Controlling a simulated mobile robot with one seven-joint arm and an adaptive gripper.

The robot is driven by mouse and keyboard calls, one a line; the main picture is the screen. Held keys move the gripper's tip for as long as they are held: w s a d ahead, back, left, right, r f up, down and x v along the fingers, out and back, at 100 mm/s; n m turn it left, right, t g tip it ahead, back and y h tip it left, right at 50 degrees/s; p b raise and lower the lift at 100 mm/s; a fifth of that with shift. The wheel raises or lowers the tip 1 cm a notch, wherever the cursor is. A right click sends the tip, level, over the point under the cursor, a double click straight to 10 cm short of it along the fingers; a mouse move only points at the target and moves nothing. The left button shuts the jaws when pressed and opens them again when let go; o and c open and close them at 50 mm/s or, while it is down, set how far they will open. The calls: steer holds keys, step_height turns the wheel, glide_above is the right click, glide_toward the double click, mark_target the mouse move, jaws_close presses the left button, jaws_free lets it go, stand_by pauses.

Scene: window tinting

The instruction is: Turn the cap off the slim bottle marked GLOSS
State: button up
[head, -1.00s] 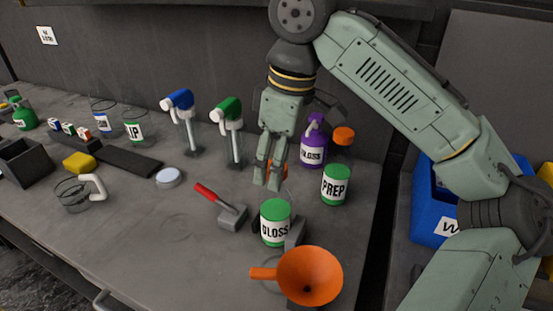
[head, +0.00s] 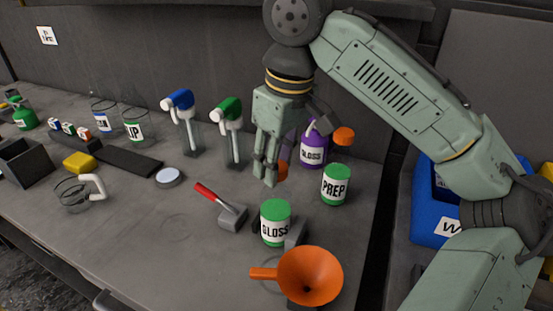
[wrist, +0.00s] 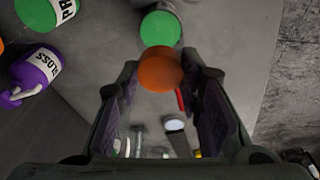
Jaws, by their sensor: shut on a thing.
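A green-topped bottle marked GLOSS (head: 274,230) stands upright on the bench below and in front of my gripper. Its green top also shows in the wrist view (wrist: 160,28). A purple pump bottle also marked GLOSS (head: 313,153) stands behind, to the right of my gripper; it lies at the left of the wrist view (wrist: 36,72). My gripper (head: 265,178) points down above the bench and is shut on a round orange piece (wrist: 161,70), seen between its fingertips. In the head view the fingers partly hide this piece (head: 282,171). What is under it is hidden.
A green-topped PREP bottle (head: 335,185) and another orange cap (head: 344,136) are at the right. An orange funnel (head: 312,275) is at the front. A red-handled scraper (head: 217,200) lies to the left. The bench is clear at front left.

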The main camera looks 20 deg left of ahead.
jaws_close()
steer(key=n, duration=0.5)
steer(key=shift+g, duration=0.4)
steer(key=shift+r, duration=2.5)
